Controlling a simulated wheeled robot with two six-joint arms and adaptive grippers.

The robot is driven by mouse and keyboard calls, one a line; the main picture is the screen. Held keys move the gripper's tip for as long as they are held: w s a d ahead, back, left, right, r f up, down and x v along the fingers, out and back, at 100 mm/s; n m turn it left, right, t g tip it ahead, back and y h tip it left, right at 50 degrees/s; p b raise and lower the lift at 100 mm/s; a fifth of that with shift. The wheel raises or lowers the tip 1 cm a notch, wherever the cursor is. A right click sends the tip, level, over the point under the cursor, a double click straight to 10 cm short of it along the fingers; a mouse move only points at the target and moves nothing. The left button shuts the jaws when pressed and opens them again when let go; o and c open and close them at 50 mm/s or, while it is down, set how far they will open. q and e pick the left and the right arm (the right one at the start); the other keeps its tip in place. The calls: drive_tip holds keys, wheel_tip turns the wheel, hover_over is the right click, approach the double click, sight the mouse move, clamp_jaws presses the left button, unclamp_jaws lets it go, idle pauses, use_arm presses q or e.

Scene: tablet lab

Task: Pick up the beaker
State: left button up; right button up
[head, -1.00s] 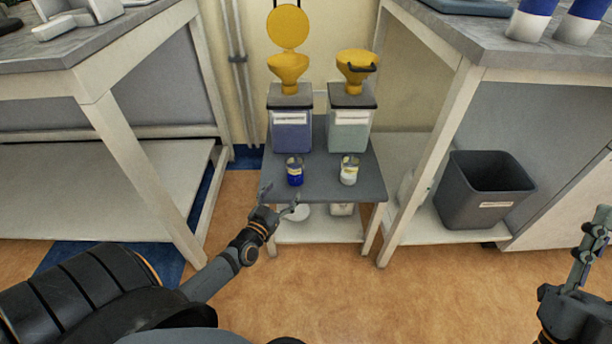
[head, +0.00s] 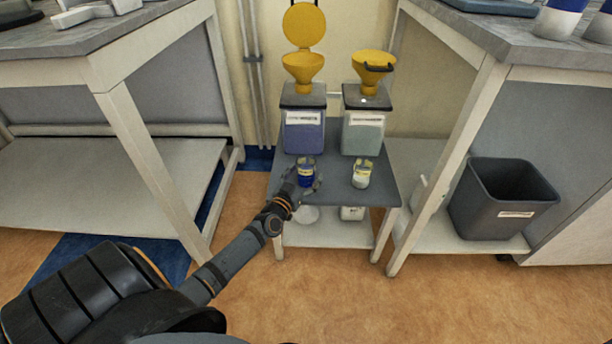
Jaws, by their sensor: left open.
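Two small beakers stand on a low grey side table (head: 340,196). The left beaker (head: 306,173) has blue contents and a yellow marking. The right beaker (head: 361,175) has white contents and a yellow marking. My left gripper (head: 304,180) is open at the blue beaker, with a finger to each side of it. Whether the fingers touch the glass cannot be told from here. The white beaker stands apart, to the right of the gripper. My right gripper is out of view.
Behind the beakers stand two containers with yellow funnels, one blue (head: 303,132) and one pale green (head: 363,133). Workbenches flank the table on the left (head: 110,60) and right (head: 480,50). A dark bin (head: 503,200) sits at the lower right.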

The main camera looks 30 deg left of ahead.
use_arm(q)
drive_tip(key=shift+w+a, duration=0.1)
drive_tip(key=shift+w, duration=0.45)
drive_tip(key=shift+c, duration=0.3)
drive_tip(key=c, duration=1.3)
